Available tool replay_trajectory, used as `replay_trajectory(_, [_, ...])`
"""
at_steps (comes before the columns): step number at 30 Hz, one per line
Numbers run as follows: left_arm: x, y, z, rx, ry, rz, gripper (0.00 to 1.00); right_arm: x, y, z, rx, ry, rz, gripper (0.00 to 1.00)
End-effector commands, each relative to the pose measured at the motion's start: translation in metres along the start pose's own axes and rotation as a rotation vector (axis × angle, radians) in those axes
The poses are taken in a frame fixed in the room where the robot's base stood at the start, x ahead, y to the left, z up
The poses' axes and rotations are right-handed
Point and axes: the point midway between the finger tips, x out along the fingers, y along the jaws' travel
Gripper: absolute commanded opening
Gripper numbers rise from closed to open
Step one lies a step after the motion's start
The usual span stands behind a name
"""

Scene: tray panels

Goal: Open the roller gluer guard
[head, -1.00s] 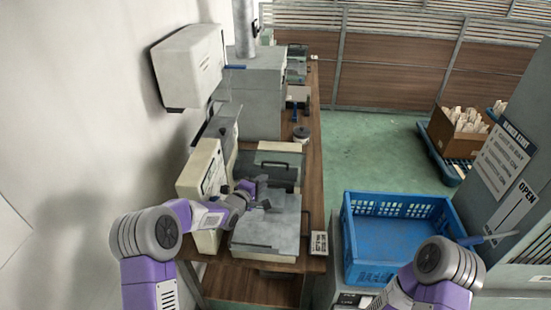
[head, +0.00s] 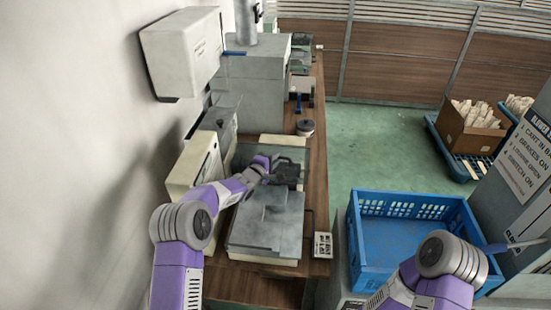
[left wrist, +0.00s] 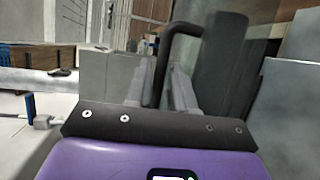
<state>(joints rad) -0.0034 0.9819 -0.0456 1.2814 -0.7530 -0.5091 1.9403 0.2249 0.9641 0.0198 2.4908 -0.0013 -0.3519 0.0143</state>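The roller gluer, a cream and grey machine (head: 196,165), stands on the wooden bench against the left wall. Its guard seems to be the grey panel (head: 243,157) in the rear part, partly hidden by my gripper. My left gripper (head: 288,172) reaches over the machine to the guard's front edge. In the left wrist view a black bent handle (left wrist: 185,28) rises by the fingers (left wrist: 160,92), its leg seemingly between them. I cannot tell whether they grip it. My right arm shows at lower right, but its gripper is out of view.
A flat grey lid (head: 265,222) covers the nearer machine section. A blue crate (head: 405,205) stands to the right of the bench. A wall-mounted cream box (head: 183,52) hangs above. A cardboard box (head: 470,130) sits on a blue pallet. Green floor between is clear.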

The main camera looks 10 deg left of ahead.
Motion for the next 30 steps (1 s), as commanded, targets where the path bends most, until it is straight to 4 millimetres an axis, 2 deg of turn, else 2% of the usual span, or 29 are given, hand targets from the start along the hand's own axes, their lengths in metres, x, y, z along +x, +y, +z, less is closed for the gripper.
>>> replay_trajectory(13, [0.0073, -0.0002, 0.0002, 0.0, 0.001, -0.001, 0.23, 0.0001, 0.0, 0.0, 0.0, 0.0, 0.0, 0.0])
replay_trajectory(18, [0.0072, -0.0002, 0.0001, -0.001, 0.001, 0.0, 0.0, 0.0001, 0.0, 0.0, 0.0, 0.0, 0.0, 0.0])
replay_trajectory(30, [0.007, 0.001, 0.0, -0.002, 0.001, -0.004, 0.0, -0.0022, -0.0009, 0.0001, 0.0, 0.0, 0.0, 0.0])
